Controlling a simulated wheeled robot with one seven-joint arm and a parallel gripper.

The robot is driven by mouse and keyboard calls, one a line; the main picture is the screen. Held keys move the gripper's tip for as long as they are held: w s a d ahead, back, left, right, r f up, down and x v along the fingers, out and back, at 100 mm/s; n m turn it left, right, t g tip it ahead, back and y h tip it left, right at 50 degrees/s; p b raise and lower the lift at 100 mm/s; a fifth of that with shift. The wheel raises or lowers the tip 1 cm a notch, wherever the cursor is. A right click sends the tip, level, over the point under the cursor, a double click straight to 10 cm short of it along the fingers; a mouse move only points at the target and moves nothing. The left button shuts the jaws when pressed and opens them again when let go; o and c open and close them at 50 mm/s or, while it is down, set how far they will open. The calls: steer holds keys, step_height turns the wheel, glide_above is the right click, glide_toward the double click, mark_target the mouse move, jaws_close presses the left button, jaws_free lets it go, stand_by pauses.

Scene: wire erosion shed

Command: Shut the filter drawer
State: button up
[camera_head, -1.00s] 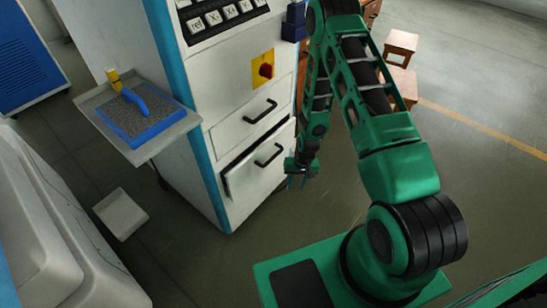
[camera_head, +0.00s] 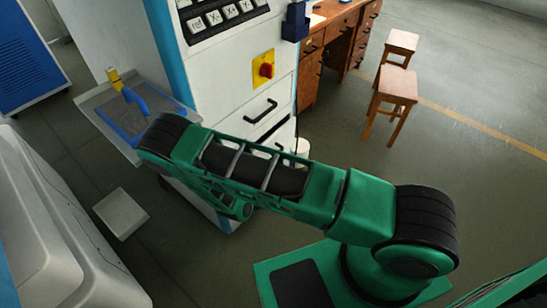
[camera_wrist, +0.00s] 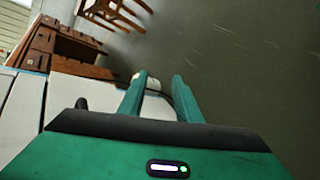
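The white machine cabinet (camera_head: 228,75) has an upper drawer front with a black handle (camera_head: 260,111) in the head view. Below it, a dark gap shows above the lower drawer (camera_head: 284,134), which stands slightly out. My arm covers most of that lower drawer and its handle. My gripper (camera_wrist: 160,85) is hidden behind my arm in the head view. In the wrist view its two green fingers are apart with nothing gripped between them. White panels (camera_wrist: 22,108) and a dark stub (camera_wrist: 81,103), possibly a handle, lie left of the fingers.
A tray (camera_head: 98,100) with a blue-framed pad sticks out from the cabinet's left side. A wooden desk (camera_head: 335,30) and stools (camera_head: 397,85) are behind. Floor at right is clear.

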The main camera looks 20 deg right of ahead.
steer(key=w+a+r+n+t, duration=0.4)
steer(key=a+r+n+t, duration=0.3)
steer(key=a, duration=0.3)
steer(key=shift+m, duration=0.6)
steer(key=x, duration=1)
steer(key=shift+w+d+r, duration=0.15)
steer(key=shift+d+r, duration=0.1)
steer(key=shift+d, duration=0.1)
jaws_close()
